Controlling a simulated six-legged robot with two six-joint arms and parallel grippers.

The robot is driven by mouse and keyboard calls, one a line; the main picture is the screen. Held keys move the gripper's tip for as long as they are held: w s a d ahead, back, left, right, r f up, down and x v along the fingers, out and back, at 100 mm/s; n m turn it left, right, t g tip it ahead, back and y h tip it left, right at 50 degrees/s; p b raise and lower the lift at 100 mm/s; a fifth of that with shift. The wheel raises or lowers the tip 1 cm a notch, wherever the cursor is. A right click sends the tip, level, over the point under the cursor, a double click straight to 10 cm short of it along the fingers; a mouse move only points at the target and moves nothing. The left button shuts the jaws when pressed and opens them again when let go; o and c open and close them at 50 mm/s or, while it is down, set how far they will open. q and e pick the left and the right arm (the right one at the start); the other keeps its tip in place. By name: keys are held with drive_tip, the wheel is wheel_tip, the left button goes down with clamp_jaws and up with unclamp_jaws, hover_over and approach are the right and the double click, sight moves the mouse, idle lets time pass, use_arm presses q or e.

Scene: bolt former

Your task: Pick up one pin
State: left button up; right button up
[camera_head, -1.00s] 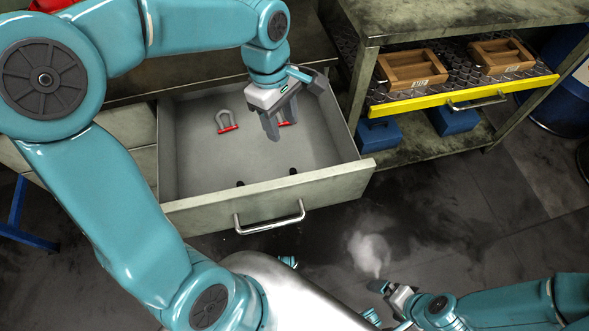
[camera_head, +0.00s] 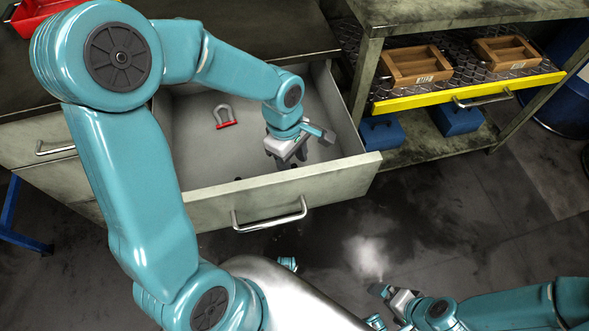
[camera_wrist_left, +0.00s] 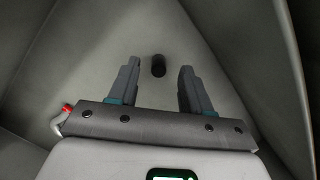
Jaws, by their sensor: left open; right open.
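A short black pin (camera_wrist_left: 158,66) lies on the drawer floor in the left wrist view, between and just beyond the fingertips of my left gripper (camera_wrist_left: 158,82). The gripper is open and empty, with the pin apart from both fingers. In the head view, my left gripper (camera_head: 288,162) points down inside the open drawer (camera_head: 280,196), near its front wall, and hides the floor beneath. My right gripper (camera_head: 388,292) is open and empty over the floor at the lower right.
A grey shackle with a red bar (camera_head: 225,117) lies further back in the drawer. The drawer walls stand close around my left gripper. A shelf unit at the right holds wooden trays (camera_head: 414,66) and blue boxes (camera_head: 456,120). A red bin (camera_head: 40,14) stands at the upper left.

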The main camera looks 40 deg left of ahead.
use_arm(q)
drive_tip(key=shift+w+f, duration=0.1)
drive_tip(key=shift+f, duration=0.75)
clamp_jaws()
drive_tip(key=shift+r, duration=0.1)
